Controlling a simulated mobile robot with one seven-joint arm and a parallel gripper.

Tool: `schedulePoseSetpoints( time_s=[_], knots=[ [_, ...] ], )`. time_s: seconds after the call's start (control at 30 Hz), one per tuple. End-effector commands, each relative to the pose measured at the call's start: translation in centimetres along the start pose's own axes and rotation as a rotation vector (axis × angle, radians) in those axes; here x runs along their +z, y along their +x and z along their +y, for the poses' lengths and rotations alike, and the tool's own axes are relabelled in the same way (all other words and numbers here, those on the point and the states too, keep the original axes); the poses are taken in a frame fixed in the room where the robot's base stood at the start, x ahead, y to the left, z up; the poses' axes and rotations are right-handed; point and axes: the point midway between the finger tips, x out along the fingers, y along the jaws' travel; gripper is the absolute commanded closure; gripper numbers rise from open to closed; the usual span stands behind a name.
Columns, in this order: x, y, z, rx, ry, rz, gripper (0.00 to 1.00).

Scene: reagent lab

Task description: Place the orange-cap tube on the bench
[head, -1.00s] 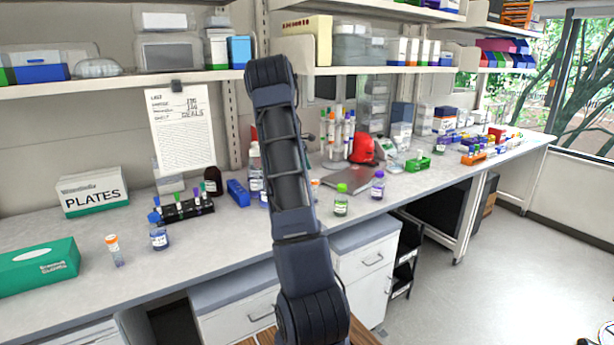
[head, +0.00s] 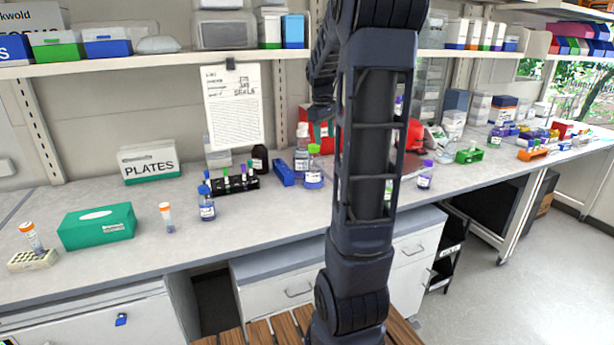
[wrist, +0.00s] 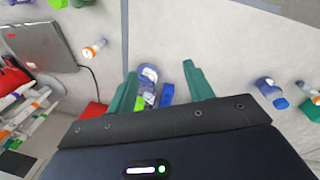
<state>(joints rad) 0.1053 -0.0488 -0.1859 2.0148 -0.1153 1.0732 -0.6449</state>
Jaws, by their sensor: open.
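One orange-cap tube (head: 167,217) stands upright on the bench, right of the green tissue box. Another orange-cap tube (head: 31,237) stands tilted in a pale rack (head: 33,260) at the far left. In the wrist view an orange-capped vessel (wrist: 95,48) is near the laptop; I cannot tell whether it is one of those two. My gripper (wrist: 160,70) has its two green fingers apart and holds nothing. It is above the bench (head: 110,250), with a clear bottle (wrist: 147,80) and a blue block (wrist: 166,95) visible below between the fingers. In the head view my arm hides the gripper's fingers.
A green tissue box (head: 97,226), a PLATES box (head: 149,165), a blue-capped bottle (head: 207,205) and a black tube rack (head: 235,186) stand on the bench. A shelf (head: 150,62) runs above.

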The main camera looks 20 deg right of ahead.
Motion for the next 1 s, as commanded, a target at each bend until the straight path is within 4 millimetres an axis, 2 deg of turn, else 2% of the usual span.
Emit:
schedulePoseSetpoints(
  time_s=[0.03,0.13,0.43,0.6,0.8,1.0],
  knots=[
    [0.8,-0.9,-1.5,0.001,0.019,0.024,0.48],
    [2.1,-2.1,-4.4,0.001,0.061,0.063,0.48],
    [6.7,-4.2,-12.6,-0.01,0.186,0.172,0.48],
    [9.6,-4.5,-16.9,-0.02,0.256,0.23,0.48],
    [13.1,-3.9,-21.6,-0.032,0.337,0.292,0.48],
    [15.5,-2.9,-24.5,-0.043,0.398,0.333,0.48]
  ],
)
